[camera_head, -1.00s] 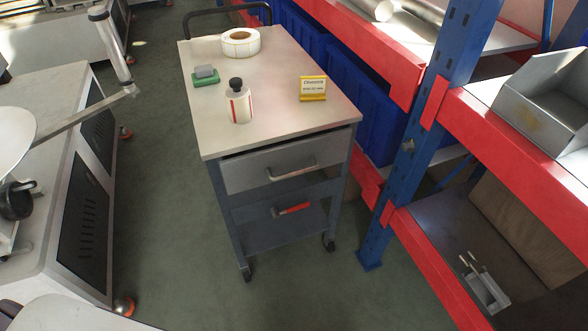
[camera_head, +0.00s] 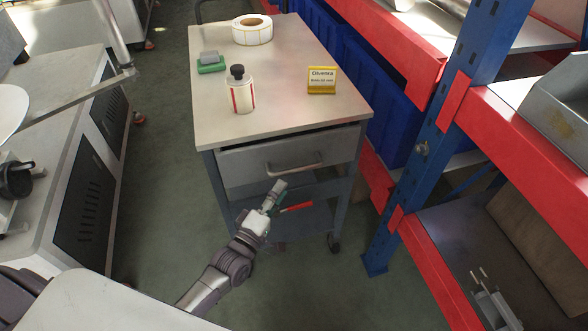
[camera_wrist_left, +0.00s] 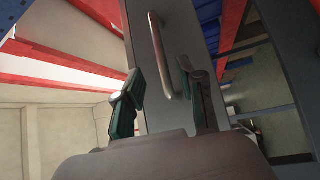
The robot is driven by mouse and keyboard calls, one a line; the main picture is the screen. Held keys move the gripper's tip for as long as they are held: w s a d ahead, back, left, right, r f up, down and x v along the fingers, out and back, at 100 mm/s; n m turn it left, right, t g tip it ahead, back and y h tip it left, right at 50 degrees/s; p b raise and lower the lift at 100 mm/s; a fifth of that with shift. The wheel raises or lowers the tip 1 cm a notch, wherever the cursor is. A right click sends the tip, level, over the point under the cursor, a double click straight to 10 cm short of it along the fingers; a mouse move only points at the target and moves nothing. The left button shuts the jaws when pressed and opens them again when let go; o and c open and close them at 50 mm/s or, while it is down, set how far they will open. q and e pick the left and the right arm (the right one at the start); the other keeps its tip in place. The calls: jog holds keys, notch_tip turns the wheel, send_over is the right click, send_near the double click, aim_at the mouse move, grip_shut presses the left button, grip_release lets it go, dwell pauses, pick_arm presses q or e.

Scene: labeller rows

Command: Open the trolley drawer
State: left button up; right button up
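The trolley (camera_head: 285,95) has a pale top and a grey drawer (camera_head: 240,170) under its front edge. The drawer looks shut or nearly so. Its silver bar handle (camera_head: 294,170) runs across the front and also shows in the left wrist view (camera_wrist_left: 162,55). My left gripper (camera_head: 277,188) is just below and in front of the handle. In the left wrist view its two green-padded fingers (camera_wrist_left: 160,82) are apart, with the handle ahead between their tips. I see no contact with the handle. My right gripper is not in view.
On the trolley top are a label roll (camera_head: 252,30), a bottle (camera_head: 241,92), a green block (camera_head: 210,63) and a yellow sign (camera_head: 322,80). A red-handled tool (camera_head: 296,207) lies on the lower shelf. A blue and red rack (camera_head: 425,140) stands close at right.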

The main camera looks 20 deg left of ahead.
aim_at(293, 169)
pick_arm(q)
jog(key=x, duration=0.7)
jog(key=shift+w+d, duration=0.15)
jog(key=shift+w, duration=0.25)
jog(key=shift+c, duration=0.2)
grip_shut()
